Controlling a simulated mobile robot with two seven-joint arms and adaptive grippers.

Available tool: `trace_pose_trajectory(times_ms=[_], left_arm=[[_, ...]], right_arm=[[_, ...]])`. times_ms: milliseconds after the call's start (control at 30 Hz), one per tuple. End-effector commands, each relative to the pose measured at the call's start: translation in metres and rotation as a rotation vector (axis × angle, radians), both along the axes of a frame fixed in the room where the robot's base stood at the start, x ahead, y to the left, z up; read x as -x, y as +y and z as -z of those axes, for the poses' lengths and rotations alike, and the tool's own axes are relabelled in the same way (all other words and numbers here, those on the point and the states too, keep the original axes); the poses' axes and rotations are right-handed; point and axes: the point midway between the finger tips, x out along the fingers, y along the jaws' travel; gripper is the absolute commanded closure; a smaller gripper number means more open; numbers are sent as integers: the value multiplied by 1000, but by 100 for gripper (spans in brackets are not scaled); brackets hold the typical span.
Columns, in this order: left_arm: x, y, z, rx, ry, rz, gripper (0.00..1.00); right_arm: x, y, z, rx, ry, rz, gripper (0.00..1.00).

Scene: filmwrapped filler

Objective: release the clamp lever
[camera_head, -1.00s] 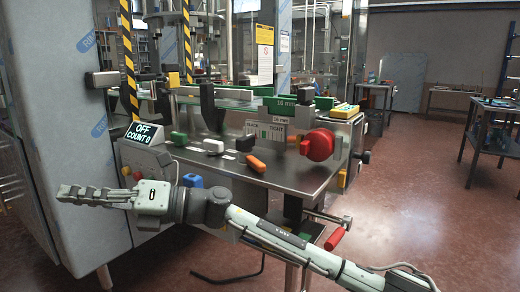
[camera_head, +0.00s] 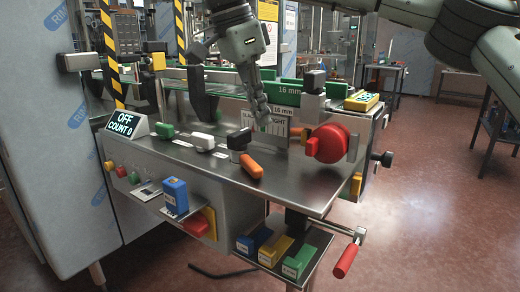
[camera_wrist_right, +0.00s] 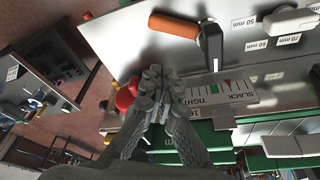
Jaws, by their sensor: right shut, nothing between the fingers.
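A lever with an orange grip (camera_head: 251,166) and a dark arm, which looks like the clamp lever, lies low over the steel machine top (camera_head: 290,190). In the right wrist view its orange grip (camera_wrist_right: 173,27) is at the top, joined to a dark upright arm. My right gripper (camera_head: 265,126) points down above and behind the lever, in front of the slack/tight scale. It is shut and empty, apart from the lever. In the wrist view its closed fingertips (camera_wrist_right: 153,74) are below the orange grip. My left gripper is not in view.
A red knob (camera_head: 328,143) stands just right of my right gripper. Green 16 mm bars (camera_head: 285,91) run behind it. Black, white and green blocks stand along the top to the left. A red-handled crank (camera_head: 346,261) sticks out at the lower right.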

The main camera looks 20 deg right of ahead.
Motion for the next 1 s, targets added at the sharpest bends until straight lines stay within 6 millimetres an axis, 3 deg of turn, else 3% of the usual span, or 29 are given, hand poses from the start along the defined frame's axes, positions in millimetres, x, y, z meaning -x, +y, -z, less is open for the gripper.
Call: trace_pose_trajectory(times_ms=[167, 533, 700, 1000], left_arm=[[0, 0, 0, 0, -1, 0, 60], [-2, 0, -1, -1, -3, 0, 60], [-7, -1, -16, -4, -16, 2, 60], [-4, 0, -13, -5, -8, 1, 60]], right_arm=[[2, -11, -10, 36, -5, 15, 100], [2, -12, -2, 32, -3, 13, 100], [1, -21, 22, 32, -2, 14, 100], [-2, -42, 82, 32, -1, 13, 100]])
